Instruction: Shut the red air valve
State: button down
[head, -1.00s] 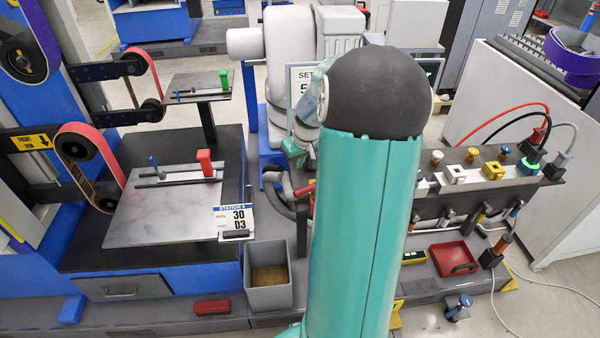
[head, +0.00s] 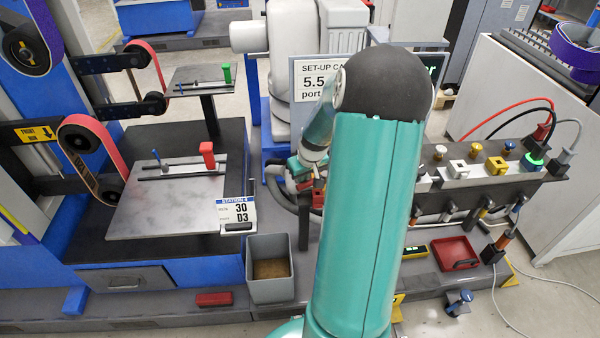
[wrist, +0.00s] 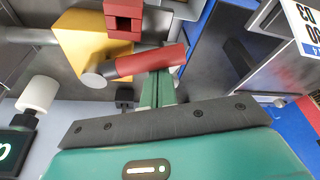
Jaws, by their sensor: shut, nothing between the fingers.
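In the wrist view a red cylindrical handle (wrist: 148,62) with a grey end crosses in front of a yellow body (wrist: 82,42). I take it as the red air valve's lever. It lies slanted, its right end higher in the picture. My gripper (wrist: 160,85) has its green fingers shut and empty, right at the handle's right half, which overlaps their tips. Whether they touch I cannot tell. In the head view my gripper (head: 304,168) is low beside my upper arm, and a bit of red (head: 318,197) shows near it. My arm hides most of the valve there.
A red block (wrist: 123,18) sits above the handle in the wrist view. A set-up card (head: 318,78) stands behind my arm. A manifold (head: 490,178) with knobs and cables is at right. A grey bin (head: 270,270) and a sanding station's plate (head: 165,215) are at left.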

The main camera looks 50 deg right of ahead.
aim_at(307, 185)
jog(key=shift+s, duration=0.1)
dwell(0.3)
jog(key=n, duration=0.1)
jog(key=s+n, duration=0.1)
jog(key=shift+s+a+n+y, duration=0.3)
jog(key=shift+a+n+y, duration=0.05)
jog(key=shift+n+y, duration=0.05)
jog(key=shift+s+a, duration=0.2)
jog(key=shift+s, duration=0.3)
